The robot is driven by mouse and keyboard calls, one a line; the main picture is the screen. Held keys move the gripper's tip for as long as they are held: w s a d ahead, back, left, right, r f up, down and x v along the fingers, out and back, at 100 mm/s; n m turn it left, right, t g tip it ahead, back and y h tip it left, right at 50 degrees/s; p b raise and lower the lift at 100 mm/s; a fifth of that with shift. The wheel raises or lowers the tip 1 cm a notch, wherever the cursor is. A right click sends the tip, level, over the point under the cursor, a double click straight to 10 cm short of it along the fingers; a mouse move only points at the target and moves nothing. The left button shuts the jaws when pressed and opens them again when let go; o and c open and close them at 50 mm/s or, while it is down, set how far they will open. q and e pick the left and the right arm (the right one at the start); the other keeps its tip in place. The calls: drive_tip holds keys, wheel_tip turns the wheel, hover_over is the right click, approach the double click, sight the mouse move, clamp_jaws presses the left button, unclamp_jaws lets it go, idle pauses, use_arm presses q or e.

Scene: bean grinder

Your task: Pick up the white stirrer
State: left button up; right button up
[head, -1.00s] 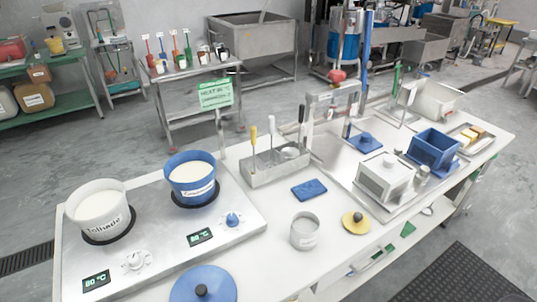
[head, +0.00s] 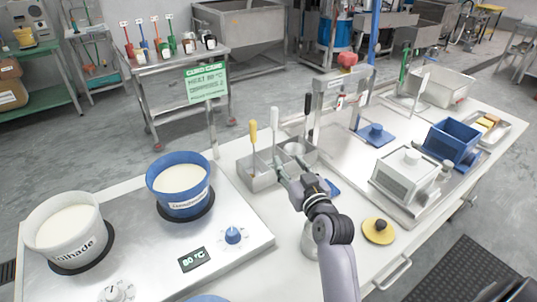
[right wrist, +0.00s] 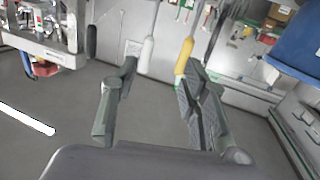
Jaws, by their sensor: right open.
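The white stirrer (head: 279,126) stands upright in a grey metal holder (head: 262,181), its white handle up. It stands between a yellow-handled tool (head: 253,136) and a black-handled tool (head: 309,118). My right gripper (head: 292,169) is open and empty at the holder's front side, its fingers pointing at the tools. In the right wrist view the white handle (right wrist: 146,54) shows beyond the fingertips, nearer the left finger of my right gripper (right wrist: 160,75). The yellow handle (right wrist: 184,56) is close to the right fingertip. The stirrer's lower end is hidden in the holder. My left gripper is not in view.
A blue pot (head: 180,187) and a white pot (head: 70,236) of white liquid stand on the hot plate at left. A green sign (head: 206,83) stands behind the holder. A yellow lid (head: 378,230) lies right of my arm. A white box (head: 404,178) stands farther right.

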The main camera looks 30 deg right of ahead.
wheel_tip(320, 180, up, 2)
drive_tip(key=w+d, duration=0.2)
drive_tip(key=p, duration=0.2)
approach(275, 124)
drive_tip(key=shift+m+t+h, duration=0.3)
drive_tip(key=shift+t+h, duration=0.1)
drive_tip(key=w, duration=0.3)
drive_tip(key=w+d+f, duration=0.1)
drive_tip(key=w, duration=0.6)
drive_tip(key=shift+d+r, duration=0.2)
drive_tip(key=shift+d, duration=0.05)
drive_tip(key=shift+w+d, duration=0.1)
drive_tip(key=shift+w, duration=0.45)
clamp_jaws()
